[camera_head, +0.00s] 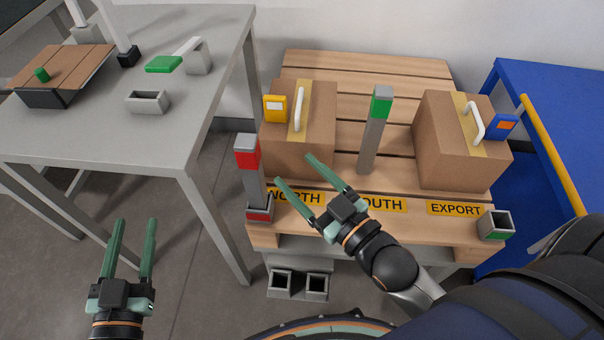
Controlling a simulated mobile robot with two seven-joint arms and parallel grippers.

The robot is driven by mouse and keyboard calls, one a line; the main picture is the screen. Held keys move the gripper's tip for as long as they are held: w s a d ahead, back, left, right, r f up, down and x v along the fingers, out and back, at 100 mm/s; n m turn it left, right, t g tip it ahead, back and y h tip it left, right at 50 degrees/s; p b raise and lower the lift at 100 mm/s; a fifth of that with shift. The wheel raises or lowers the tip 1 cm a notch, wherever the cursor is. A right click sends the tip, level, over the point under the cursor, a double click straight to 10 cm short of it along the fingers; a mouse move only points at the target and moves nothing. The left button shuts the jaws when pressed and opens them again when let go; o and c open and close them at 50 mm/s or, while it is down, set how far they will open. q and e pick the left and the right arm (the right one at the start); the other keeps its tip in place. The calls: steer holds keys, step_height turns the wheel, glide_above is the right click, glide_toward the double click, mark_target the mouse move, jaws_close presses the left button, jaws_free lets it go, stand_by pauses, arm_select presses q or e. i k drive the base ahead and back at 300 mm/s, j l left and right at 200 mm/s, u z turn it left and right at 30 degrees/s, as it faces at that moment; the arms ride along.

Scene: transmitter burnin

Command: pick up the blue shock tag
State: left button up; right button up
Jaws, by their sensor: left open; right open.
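The blue shock tag (503,126) with an orange patch is on the right side of the right cardboard box (455,150), near the white handle on that box's top. My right gripper (292,168) is open and empty, above the front left part of the pallet, with its fingers pointing to the upper left, well away from the blue tag. My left gripper (135,238) is open and empty at the lower left, above the floor beside the grey table.
The wooden pallet (365,68) also carries a left box (318,145) with a yellow tag (275,108), a red-topped post (248,165) and a green-topped post (376,130). A grey table (120,150) stands left and a blue cart (560,95) right.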

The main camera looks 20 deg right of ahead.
mark_target(501, 126)
steer(key=k+l+z, duration=0.15)
steer(key=l+z, duration=0.35)
steer(key=l, duration=0.4)
steer(key=l+z, duration=0.45)
steer(key=l, duration=0.45)
